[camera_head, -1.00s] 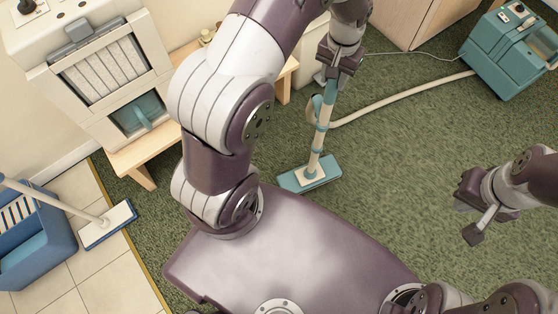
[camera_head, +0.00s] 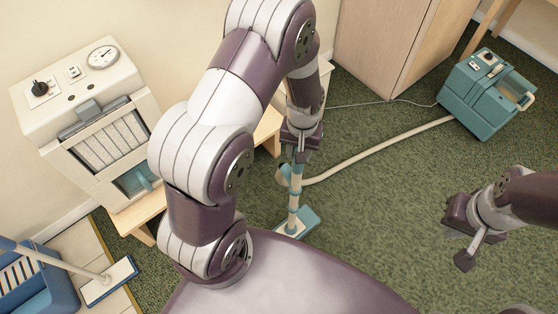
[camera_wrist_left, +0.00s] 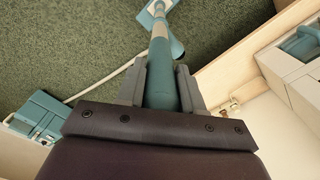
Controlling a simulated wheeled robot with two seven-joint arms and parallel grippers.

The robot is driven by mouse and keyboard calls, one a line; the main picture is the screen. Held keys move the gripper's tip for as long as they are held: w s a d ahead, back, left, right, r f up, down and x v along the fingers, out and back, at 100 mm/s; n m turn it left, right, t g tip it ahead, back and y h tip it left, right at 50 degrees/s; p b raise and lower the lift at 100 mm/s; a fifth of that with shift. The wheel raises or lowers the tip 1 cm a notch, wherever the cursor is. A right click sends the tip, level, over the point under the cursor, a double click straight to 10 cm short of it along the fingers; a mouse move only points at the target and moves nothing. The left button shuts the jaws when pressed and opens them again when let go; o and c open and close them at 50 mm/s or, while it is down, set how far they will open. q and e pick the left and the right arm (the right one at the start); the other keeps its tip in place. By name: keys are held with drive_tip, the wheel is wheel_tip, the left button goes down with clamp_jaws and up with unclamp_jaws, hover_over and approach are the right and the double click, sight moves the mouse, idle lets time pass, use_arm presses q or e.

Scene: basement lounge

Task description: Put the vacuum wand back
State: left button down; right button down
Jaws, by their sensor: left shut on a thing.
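The vacuum wand (camera_head: 294,191) is a cream and teal tube with a flat teal floor head (camera_head: 297,223) on the green carpet. It stands nearly upright. My left gripper (camera_head: 300,152) is shut on the top of the wand; the left wrist view shows the teal handle (camera_wrist_left: 162,80) between its two fingers. A cream hose (camera_head: 375,155) runs from the wand to the teal vacuum body (camera_head: 487,92) at the upper right, which also shows in the left wrist view (camera_wrist_left: 38,115). My right gripper (camera_head: 466,232) is open and empty above the carpet at the right.
A cream machine (camera_head: 92,118) with a dial stands on a wooden bench (camera_head: 268,130) at the left. A blue bucket (camera_head: 30,292) and a mop (camera_head: 108,281) are on the tiles at lower left. A wooden cabinet (camera_head: 395,45) stands behind. Open carpet lies centre right.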

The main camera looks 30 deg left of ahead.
use_arm(q)
drive_tip(key=a+f, duration=0.5)
drive_tip(key=f, duration=0.2)
drive_tip(key=shift+s+a+f, duration=0.15)
drive_tip(key=shift+a+f, duration=0.05)
drive_tip(key=shift+a, duration=0.15)
drive_tip(key=shift+b, duration=0.3)
drive_tip(key=c, duration=0.7)
unclamp_jaws()
drive_tip(key=shift+f, duration=0.1)
drive_tip(key=shift+c, duration=0.2)
